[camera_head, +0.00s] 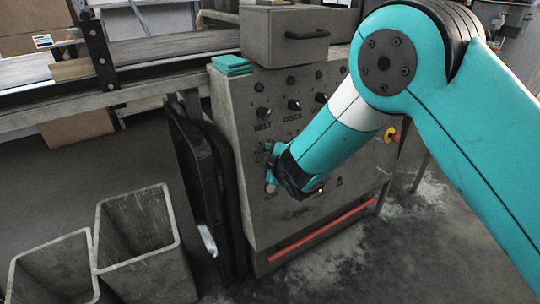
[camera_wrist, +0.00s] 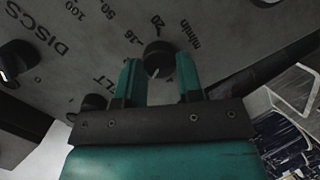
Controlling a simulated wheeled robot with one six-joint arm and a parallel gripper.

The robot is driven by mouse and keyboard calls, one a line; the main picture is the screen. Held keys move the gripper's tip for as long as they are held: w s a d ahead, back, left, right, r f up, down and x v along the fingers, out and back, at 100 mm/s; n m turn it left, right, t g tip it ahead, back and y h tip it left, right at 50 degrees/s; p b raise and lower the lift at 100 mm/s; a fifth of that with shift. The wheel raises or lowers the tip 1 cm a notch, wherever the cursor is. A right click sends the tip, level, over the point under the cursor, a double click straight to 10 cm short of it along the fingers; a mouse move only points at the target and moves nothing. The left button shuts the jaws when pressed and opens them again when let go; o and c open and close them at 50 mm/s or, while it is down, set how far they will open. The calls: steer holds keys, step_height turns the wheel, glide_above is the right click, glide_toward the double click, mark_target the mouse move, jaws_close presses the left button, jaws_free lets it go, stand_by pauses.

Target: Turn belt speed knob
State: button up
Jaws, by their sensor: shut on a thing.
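The belt speed knob (camera_wrist: 158,58) is a round black knob with a light pointer line, on the grey panel with dial marks such as 16, 20 and "m/min" around it. In the wrist view its pointer line points toward the bottom, slightly left. My gripper (camera_wrist: 160,78) is shut on the knob, with one teal finger on each side. In the head view my gripper (camera_head: 270,165) is at the front of the grey control cabinet (camera_head: 238,115), below the "BELT" lettering. There the gripper and wrist hide the knob.
Other black knobs sit close by, including one at "DISCS" (camera_head: 294,104). A red-and-yellow button (camera_head: 390,135) is at the panel's right. A grey box with a handle (camera_head: 285,38) and teal cloths (camera_head: 231,64) lie on top. Two open bins (camera_head: 140,228) stand at left.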

steer(key=shift+f, duration=0.1)
steer(key=o, duration=0.9)
steer(key=shift+s, duration=0.1)
steer(key=b+v, duration=0.1)
steer(key=v, duration=1.6)
steer(key=shift+s+b, duration=0.15)
steer(key=shift+b, duration=0.2)
